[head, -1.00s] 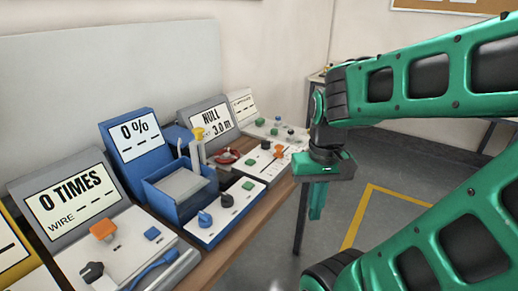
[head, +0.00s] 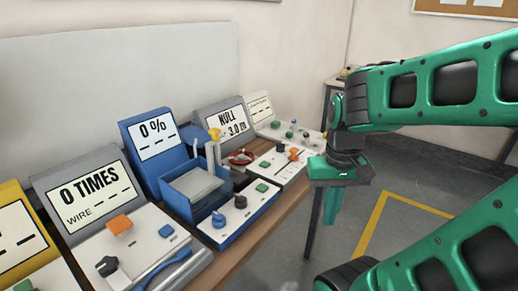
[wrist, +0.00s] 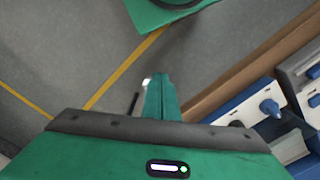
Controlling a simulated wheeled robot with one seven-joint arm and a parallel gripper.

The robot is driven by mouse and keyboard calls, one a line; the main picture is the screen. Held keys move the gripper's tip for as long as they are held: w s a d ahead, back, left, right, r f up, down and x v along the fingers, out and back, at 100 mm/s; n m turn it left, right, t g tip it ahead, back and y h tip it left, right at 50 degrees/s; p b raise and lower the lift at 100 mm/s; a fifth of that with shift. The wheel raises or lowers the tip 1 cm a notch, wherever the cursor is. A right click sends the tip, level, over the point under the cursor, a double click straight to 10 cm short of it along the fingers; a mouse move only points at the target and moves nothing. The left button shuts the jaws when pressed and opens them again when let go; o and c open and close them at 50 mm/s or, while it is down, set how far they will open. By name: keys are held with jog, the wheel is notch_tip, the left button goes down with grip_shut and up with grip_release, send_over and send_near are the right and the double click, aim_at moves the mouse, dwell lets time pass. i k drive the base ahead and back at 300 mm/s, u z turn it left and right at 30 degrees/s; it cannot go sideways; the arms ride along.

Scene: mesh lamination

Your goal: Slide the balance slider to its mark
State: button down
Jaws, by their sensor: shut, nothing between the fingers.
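The device with the "NULL" display (head: 226,121) stands toward the far end of the bench in the head view. An orange knob (head: 294,154) on a slotted white panel in front of it looks like the balance slider; its mark is too small to make out. My gripper (head: 331,206) hangs pointing down to the right of the bench's edge, over the floor. It is shut and empty, apart from the knob. In the wrist view its closed fingers (wrist: 161,95) show above the grey floor.
Nearer devices line the wooden bench (head: 262,232): a "0 TIMES" unit (head: 90,190) with another orange knob, and a blue "0 %" unit (head: 152,136) with an open blue box (head: 180,205). Raised knobs and display housings stand up along the bench. Floor to its right is clear.

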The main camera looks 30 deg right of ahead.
aim_at(294, 151)
jog(key=u, duration=0.95)
jog(key=k, duration=0.95)
jog(key=z, duration=1)
jog(key=i, duration=1)
jog(key=u, duration=0.05)
